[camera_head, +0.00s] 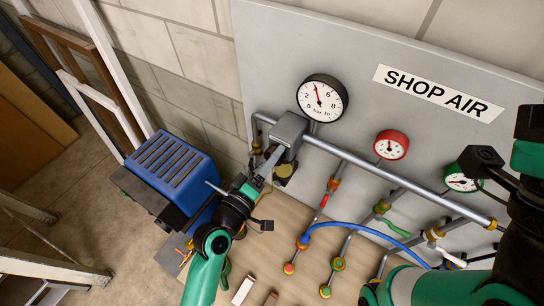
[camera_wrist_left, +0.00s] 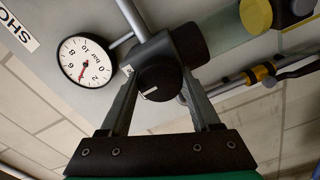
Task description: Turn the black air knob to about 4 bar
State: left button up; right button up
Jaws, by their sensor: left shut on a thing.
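The black air knob (camera_wrist_left: 157,84) with a white mark sits between the two fingers of my left gripper (camera_wrist_left: 161,78) in the left wrist view. The left gripper is shut on the knob, one finger on each side. In the head view my left gripper (camera_head: 272,165) reaches up to the grey regulator block (camera_head: 290,130), and the knob is hard to make out there. The large black-rimmed bar gauge (camera_head: 322,98) has a red needle near the 4; it also shows in the left wrist view (camera_wrist_left: 87,61). My right gripper's fingers are not visible.
A grey panel carries a SHOP AIR sign (camera_head: 438,93), a red gauge (camera_head: 391,145) and a green gauge (camera_head: 461,182). Pipes with valves and a blue hose (camera_head: 365,228) run below. A blue ribbed box (camera_head: 168,172) stands left of my left arm. My right arm fills the lower right.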

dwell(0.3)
pick_arm(q)
jog(key=o, duration=1.4)
jog(key=v, duration=1.1)
jog(key=shift+s+a, duration=0.1)
jog(key=shift+s, duration=0.2)
